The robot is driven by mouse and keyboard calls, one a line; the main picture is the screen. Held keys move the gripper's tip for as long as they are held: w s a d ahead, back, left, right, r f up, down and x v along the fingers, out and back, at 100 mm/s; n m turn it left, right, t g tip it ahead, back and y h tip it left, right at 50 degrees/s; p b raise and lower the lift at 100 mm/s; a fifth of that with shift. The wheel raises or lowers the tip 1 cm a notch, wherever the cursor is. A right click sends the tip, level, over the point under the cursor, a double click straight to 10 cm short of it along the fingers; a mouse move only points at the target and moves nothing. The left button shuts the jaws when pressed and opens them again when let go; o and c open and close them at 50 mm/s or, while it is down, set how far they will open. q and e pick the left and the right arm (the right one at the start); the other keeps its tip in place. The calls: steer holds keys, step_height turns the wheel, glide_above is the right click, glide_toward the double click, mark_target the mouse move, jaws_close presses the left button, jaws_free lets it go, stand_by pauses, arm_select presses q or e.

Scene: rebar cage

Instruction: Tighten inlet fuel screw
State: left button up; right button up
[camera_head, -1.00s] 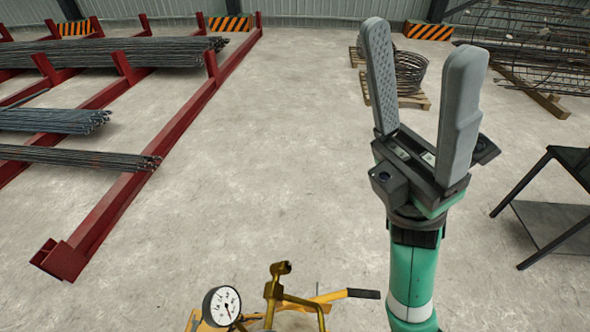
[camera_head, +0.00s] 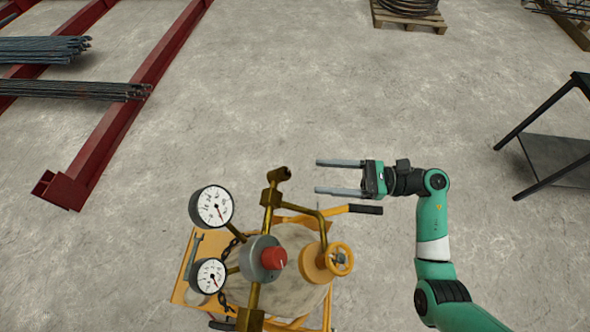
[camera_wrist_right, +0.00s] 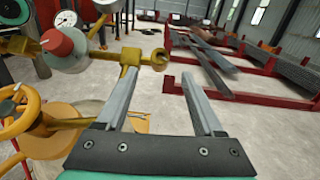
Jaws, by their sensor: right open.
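A yellow gas cart with brass pipework (camera_head: 268,200) stands at the bottom centre of the head view. It carries two round gauges, an upper one (camera_head: 212,207) and a lower one (camera_head: 210,275), a grey regulator with a red knob (camera_head: 273,258) and a yellow handwheel (camera_head: 339,259). Which part is the inlet fuel screw I cannot tell. My right gripper (camera_head: 338,177) is open and empty, its fingers pointing left toward the top of the brass pipe, apart from it. In the right wrist view the brass fitting (camera_wrist_right: 131,55) shows just beyond the left finger. My left gripper is not in view.
A black-gripped yellow handle (camera_head: 352,209) sticks out right of the cart, just below my right gripper. A red rack (camera_head: 120,110) with rebar bundles (camera_head: 70,90) stands at left, a black table (camera_head: 550,155) at right. The floor between is clear.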

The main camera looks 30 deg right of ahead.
mark_target(287, 173)
steer(key=p+x, duration=0.1)
steer(key=x, duration=0.6)
steer(key=shift+w+a, duration=0.15)
jaws_close()
steer(key=shift+r+m+t+h+p, duration=0.3)
steer(key=shift+m+t+p, duration=0.1)
steer(key=shift+m+p, duration=0.4)
steer(key=shift+a+t, duration=0.1)
steer(key=shift+t, duration=0.2)
steer(key=shift+f+m, duration=0.2)
steer(key=shift+m, duration=0.1)
